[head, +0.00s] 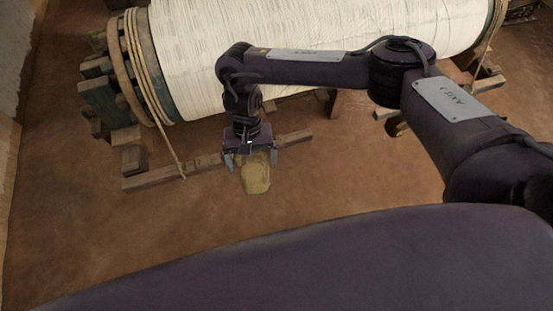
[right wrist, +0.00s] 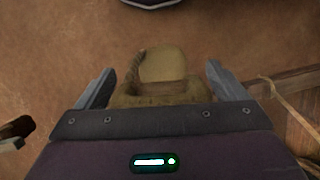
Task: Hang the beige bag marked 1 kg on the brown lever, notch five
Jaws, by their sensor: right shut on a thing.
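My right gripper (head: 250,160) is shut on a beige bag (head: 257,180), which hangs below it over the earth floor. In the right wrist view the bag (right wrist: 163,67) shows between the two fingers, with a loop or cord at its left side; I see no readable mark on it. A long brown wooden bar (head: 158,178), which looks like the lever, lies behind the gripper, running from lower left to upper right. The gripper and bag cover its middle. Its notches are too small to make out. My left gripper is not in view.
A large roller (head: 200,45) wound with pale cloth stands behind, with rope coils (head: 148,65) at its left end. A rope (head: 170,145) runs down from it to the bar. Wooden blocks (head: 100,95) stand at the left. The floor (head: 80,240) in front is clear.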

